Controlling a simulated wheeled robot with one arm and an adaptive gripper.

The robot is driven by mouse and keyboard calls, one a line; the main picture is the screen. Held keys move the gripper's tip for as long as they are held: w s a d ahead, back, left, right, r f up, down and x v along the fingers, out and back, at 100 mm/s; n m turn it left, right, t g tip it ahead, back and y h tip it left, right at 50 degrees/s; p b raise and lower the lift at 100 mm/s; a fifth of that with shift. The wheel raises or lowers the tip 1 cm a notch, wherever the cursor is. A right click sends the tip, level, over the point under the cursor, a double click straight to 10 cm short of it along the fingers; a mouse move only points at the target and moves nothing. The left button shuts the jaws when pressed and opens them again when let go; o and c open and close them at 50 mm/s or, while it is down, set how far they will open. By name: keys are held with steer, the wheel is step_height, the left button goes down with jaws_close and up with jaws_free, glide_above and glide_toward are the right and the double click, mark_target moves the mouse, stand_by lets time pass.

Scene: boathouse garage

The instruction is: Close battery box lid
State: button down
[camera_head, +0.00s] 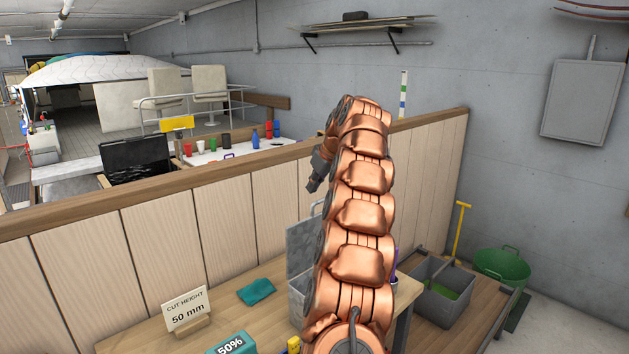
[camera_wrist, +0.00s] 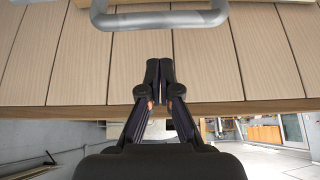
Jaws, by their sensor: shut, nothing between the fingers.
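A grey box (camera_head: 298,300), which looks like the battery box, stands on the wooden bench, partly hidden behind my arm. Its grey lid (camera_head: 300,246) stands raised, open, with a handle (camera_head: 318,206) at its upper edge. In the wrist view a grey bar handle (camera_wrist: 160,20) crosses the top of the picture, apart from the fingertips. My gripper (camera_head: 313,186) is above the box near the partition, higher than the lid. In the wrist view my gripper (camera_wrist: 160,65) has its fingers together and empty. The box's right side is hidden by my arm.
A wooden partition (camera_head: 160,240) runs behind the bench. A grey crate (camera_head: 440,300) and green tub (camera_head: 503,265) stand at right.

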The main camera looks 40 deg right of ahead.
steer(key=shift+s+f+p, duration=0.15)
steer(key=shift+s+p, duration=0.15)
steer(key=shift+s, duration=0.6)
steer(key=shift+s+f+p, duration=0.15)
steer(key=shift+s+p, duration=0.15)
steer(key=shift+s, duration=0.55)
steer(key=shift+s+f, duration=0.1)
